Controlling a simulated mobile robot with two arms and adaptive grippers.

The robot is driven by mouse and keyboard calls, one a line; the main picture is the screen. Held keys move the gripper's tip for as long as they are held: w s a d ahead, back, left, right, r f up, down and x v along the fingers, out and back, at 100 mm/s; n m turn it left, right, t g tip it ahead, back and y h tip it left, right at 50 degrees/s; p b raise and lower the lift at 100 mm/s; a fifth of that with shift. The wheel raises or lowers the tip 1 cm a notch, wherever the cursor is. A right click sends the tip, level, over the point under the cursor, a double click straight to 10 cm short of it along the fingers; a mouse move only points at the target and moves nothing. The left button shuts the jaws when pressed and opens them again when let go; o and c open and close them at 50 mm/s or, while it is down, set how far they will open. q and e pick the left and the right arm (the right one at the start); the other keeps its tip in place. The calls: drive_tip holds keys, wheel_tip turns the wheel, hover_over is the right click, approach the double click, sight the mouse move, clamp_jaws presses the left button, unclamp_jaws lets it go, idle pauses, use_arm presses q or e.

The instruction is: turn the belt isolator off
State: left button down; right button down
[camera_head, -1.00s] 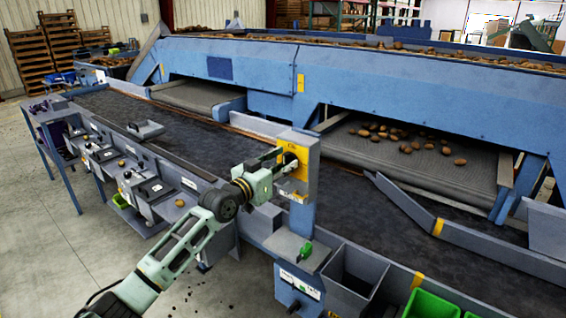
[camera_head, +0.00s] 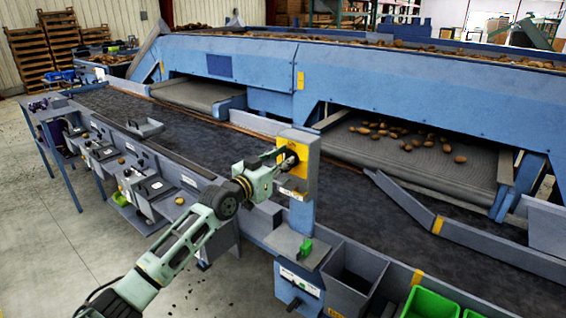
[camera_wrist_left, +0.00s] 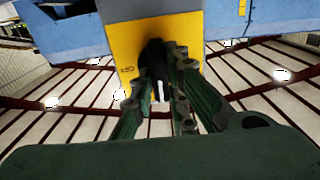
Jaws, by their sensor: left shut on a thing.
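My right gripper is out of view.
The dark conveyor belt (camera_head: 205,137) runs behind the post, with the blue grader (camera_head: 375,88) beyond. A grey shelf with a green button (camera_head: 306,246) juts out below the isolator. A grey bin (camera_head: 352,275) and green crates (camera_head: 430,303) stand to the right.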

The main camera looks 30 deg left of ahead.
use_arm(q)
drive_tip(key=shift+d+f+m+b, duration=0.15)
drive_tip(key=shift+m+b, duration=0.2)
drive_tip(key=shift+m, duration=2.6)
drive_tip(key=shift+d+f+m+b, duration=0.1)
drive_tip(key=shift+m+b, duration=0.3)
drive_tip(key=shift+m, duration=2.5)
drive_tip(key=shift+d+f+m+b, duration=0.15)
drive_tip(key=shift+m+b, duration=0.2)
drive_tip(key=shift+m, duration=2.6)
drive_tip(key=c, duration=1.7)
unclamp_jaws()
drive_tip(key=shift+s+a, duration=0.1)
drive_tip(key=shift+s, duration=0.05)
